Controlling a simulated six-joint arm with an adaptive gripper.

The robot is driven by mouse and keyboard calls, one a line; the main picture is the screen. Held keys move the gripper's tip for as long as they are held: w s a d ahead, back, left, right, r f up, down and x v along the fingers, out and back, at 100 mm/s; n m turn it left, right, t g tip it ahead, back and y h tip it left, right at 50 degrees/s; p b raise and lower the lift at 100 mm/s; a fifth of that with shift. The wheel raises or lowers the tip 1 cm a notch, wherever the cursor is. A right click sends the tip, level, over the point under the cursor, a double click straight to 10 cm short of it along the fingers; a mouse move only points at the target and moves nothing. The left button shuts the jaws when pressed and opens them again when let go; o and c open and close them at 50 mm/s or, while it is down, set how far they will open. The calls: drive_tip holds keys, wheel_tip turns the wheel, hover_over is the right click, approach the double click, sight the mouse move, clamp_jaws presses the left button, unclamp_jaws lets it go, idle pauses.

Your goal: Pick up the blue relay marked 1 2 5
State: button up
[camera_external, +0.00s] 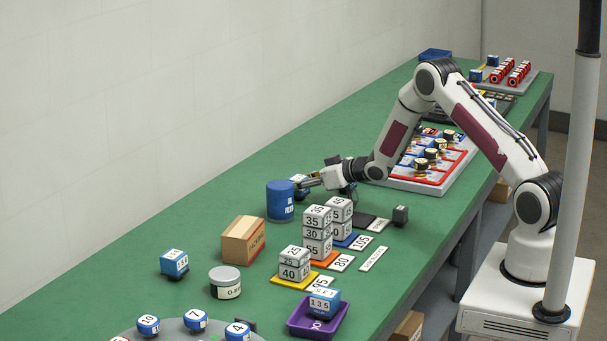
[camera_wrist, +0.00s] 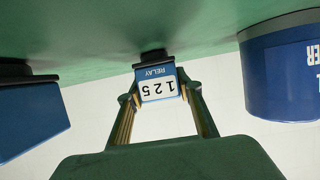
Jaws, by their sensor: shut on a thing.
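The blue relay marked 1 2 5 (camera_wrist: 158,84) is between the two fingers of my gripper (camera_wrist: 159,98) in the wrist view. It appears upside down there, with a white label and a black base against the green table. I cannot tell whether the base touches the table. In the external view my gripper (camera_external: 308,182) reaches left, shut on the relay (camera_external: 299,180), which is small and partly hidden behind a blue can and the fingers.
The blue can (camera_external: 280,202) stands close beside the relay; the wrist view shows it at right (camera_wrist: 285,75). Another blue block (camera_wrist: 30,115) is at left there. Stacked number blocks (camera_external: 317,240), a cardboard box (camera_external: 242,240) and a purple tray (camera_external: 300,327) stand nearer the camera.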

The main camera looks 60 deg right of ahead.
sight(298, 178)
drive_tip(key=shift+r, duration=0.2)
drive_tip(key=shift+r, duration=4.85)
